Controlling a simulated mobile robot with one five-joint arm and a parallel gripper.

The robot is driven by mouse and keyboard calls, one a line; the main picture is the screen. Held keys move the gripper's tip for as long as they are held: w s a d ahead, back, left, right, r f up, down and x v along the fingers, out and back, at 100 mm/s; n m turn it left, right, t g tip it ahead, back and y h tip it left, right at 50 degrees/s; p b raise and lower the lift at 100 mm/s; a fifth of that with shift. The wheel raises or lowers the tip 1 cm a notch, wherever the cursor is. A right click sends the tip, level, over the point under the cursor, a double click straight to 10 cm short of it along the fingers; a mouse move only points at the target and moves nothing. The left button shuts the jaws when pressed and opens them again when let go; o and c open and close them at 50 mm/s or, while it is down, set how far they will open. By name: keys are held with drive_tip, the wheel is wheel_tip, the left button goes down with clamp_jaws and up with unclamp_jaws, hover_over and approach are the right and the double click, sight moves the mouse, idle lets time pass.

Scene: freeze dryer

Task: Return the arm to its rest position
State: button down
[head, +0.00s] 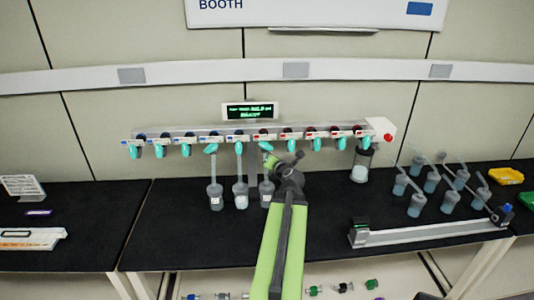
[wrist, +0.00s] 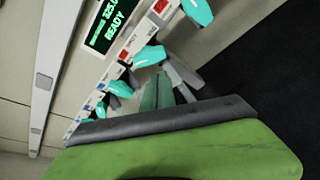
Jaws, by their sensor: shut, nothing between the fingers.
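My arm, green with a dark strip, rises from the bottom middle of the head view toward the freeze dryer manifold (head: 222,134). My gripper (head: 269,161) is at its far end, just in front of and below the manifold's middle valves. It is shut and appears empty. In the wrist view, the greenish fingers (wrist: 158,90) show beyond my green arm link, close to the teal valve handles (wrist: 148,56). The arm hides part of the bench, and overlap in the picture leaves it unclear whether the gripper touches a valve.
Several teal-handled valves line the manifold under a lit display (head: 250,112) reading READY. Flasks (head: 240,196) stand below, left of my arm; a wider jar (head: 361,165) is at right. A flask group (head: 448,201), grey rail device (head: 420,232) and yellow tray (head: 505,176) occupy the right.

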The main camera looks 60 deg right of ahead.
drive_tip(key=shift+v, duration=0.85)
